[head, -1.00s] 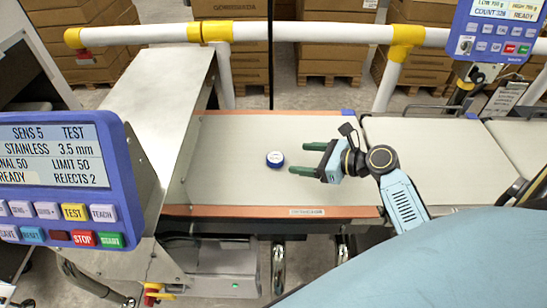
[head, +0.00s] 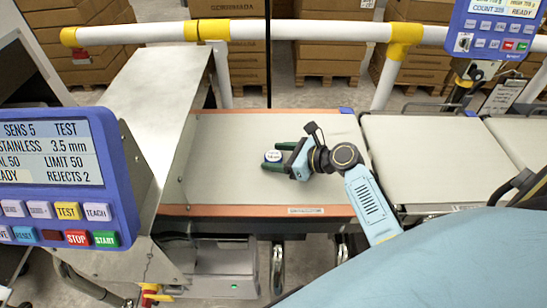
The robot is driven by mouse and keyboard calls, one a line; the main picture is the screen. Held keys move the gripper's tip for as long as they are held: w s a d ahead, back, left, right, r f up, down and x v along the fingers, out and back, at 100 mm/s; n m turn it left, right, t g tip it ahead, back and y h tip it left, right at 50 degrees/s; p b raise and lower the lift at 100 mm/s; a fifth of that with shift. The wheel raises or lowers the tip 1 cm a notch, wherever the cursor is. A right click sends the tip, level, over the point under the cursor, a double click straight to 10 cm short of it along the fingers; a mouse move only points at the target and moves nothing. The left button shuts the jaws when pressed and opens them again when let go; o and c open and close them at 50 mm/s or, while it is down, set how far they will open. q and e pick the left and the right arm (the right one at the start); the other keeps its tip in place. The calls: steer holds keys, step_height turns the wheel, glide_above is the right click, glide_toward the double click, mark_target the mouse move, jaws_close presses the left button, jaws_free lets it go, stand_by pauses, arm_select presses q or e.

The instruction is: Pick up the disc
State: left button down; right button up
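The disc (head: 273,156) is small and round, with a white labelled top and a dark blue side. It lies on the pale belt (head: 225,182) left of my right gripper. My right gripper (head: 275,157) has its dark green fingers on either side of the disc, one behind it and one in front. The fingers look open around it, and I see no clear grip. My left gripper is not in view.
A blue control panel (head: 60,180) stands at the left, beside a metal hood (head: 145,95) over the belt's left end. A white rail (head: 310,31) runs behind the belt. A second belt section (head: 425,160) lies to the right.

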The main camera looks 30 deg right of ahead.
steer(key=c, duration=0.8)
